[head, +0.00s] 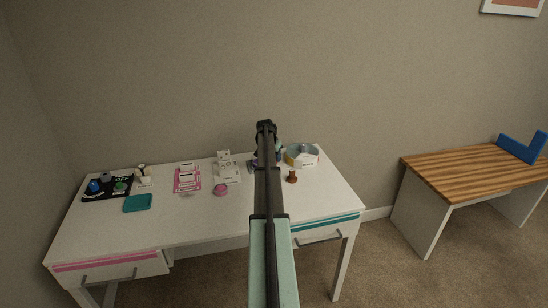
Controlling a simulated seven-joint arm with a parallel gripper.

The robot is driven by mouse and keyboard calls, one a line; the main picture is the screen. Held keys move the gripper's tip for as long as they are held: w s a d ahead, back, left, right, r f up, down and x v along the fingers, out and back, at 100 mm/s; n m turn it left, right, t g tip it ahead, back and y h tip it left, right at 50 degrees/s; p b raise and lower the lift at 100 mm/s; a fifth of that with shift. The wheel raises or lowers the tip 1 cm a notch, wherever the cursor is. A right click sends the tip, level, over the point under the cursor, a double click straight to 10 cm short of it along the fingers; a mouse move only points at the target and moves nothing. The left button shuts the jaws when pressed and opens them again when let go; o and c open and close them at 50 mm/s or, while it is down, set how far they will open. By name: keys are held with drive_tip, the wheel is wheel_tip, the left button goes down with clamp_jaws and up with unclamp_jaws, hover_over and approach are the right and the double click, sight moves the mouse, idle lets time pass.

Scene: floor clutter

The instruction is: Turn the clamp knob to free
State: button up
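Several small fixtures stand on a white desk (120,232), and I cannot tell for certain which bears the clamp knob. A black panel (92,196) at the left has a blue knob (94,186), a green knob (120,187) and the word OFF. A pink board (187,188) with white labels and a white board (238,178) with a small upright part lie nearer the middle. My gripper (266,126) is at the far end of my arm, seen against the wall above the desk's back edge. Its fingers are too small and dark to read. My arm hides part of the desk.
A round grey-and-yellow container (302,156) and a brown peg-like piece (292,177) are right of my arm. A pink round piece (221,190) and a teal pad (137,203) lie left. The desk's front is mostly clear. A wooden-topped bench (470,172) holds a blue angled object (522,147).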

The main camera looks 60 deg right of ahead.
drive_tip(key=shift+a+n, duration=0.1)
drive_tip(key=shift+n, duration=0.6)
drive_tip(key=shift+t, duration=0.3)
drive_tip(key=o, duration=1)
drive_tip(key=shift+o, duration=0.2)
drive_tip(key=v, duration=1.3)
drive_tip(key=shift+r, duration=0.45)
